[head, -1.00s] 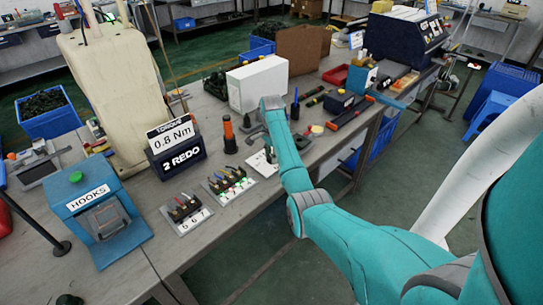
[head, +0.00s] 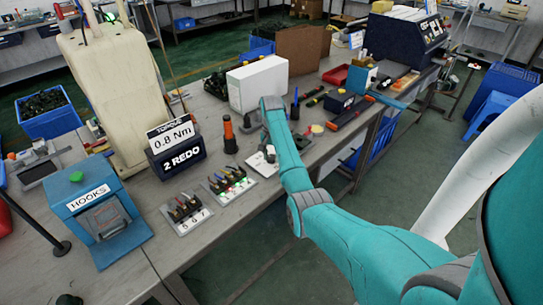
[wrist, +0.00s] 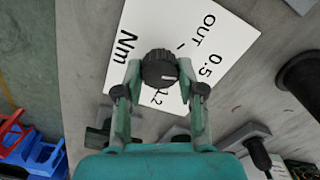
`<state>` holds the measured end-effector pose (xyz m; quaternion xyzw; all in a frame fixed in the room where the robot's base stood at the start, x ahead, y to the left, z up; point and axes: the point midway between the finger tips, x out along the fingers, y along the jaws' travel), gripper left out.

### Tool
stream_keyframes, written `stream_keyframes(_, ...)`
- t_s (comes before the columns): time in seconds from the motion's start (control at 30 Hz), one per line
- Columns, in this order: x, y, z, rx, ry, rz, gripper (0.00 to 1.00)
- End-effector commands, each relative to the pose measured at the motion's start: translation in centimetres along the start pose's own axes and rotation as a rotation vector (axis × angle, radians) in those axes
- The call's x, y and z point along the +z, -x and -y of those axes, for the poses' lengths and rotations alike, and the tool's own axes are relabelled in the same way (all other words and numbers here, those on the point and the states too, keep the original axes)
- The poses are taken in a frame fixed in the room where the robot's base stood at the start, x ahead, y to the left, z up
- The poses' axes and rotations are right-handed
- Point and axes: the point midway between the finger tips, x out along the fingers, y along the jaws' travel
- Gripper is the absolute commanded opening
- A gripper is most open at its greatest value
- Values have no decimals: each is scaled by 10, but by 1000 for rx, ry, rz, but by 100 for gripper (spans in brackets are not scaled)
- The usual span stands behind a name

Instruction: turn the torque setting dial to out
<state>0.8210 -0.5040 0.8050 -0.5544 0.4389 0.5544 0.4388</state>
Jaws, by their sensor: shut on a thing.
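The torque dial (wrist: 159,68) is a round black ribbed knob on a white card (wrist: 226,42) in the wrist view. The card is printed with OUT, 0.5, 1.2 and Nm. A short white mark on the knob lies toward the card's 0.5 and 1.2 side, away from OUT; its exact direction is hard to tell. My gripper (wrist: 161,73) has one finger on each side of the knob and is shut on it. In the head view the card (head: 258,167) lies near the bench's front edge, and my arm partly hides the dial.
A blue display (head: 176,150) reads TORQUE 0.8 Nm and 2 REDO. A dark cylinder with an orange top (head: 229,135) stands left of the card. A white box (head: 257,83) stands behind.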

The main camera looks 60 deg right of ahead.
Motion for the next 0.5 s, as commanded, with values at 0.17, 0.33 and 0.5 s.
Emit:
stream_keyframes(0.17, 0, 0, 0, 0, 167, 0, 4)
stream_keyframes(0.33, 0, 0, 0, 0, 328, 0, 4)
stream_keyframes(0.5, 0, 0, 1, 0, 488, 0, 4)
